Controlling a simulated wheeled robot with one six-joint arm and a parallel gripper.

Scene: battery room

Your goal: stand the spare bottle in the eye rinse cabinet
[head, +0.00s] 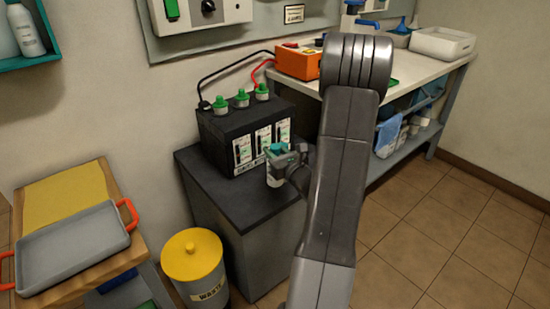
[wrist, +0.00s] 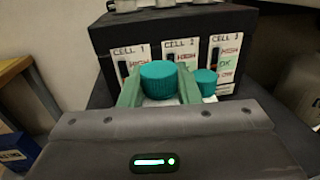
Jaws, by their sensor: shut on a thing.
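My gripper (head: 284,158) is shut on a white bottle (head: 274,180) with a teal cap, in front of the black battery on the dark stand. In the wrist view the bottle's large teal cap (wrist: 159,80) sits between the two green fingers of my gripper (wrist: 160,90). I cannot tell whether the bottle's base touches the stand. A smaller teal cap (wrist: 206,82) shows just right of the fingers; what it belongs to is mostly hidden. A teal open cabinet (head: 46,62), partly out of view at the upper left wall, holds white bottles (head: 27,32).
The battery (head: 222,138) with green caps stands close behind the bottle. A yellow bin (head: 194,257) stands left of the stand (head: 238,200). A grey tray (head: 72,250) with orange handles lies on a wooden table. A long workbench (head: 452,76) is at right. Open floor lies at right.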

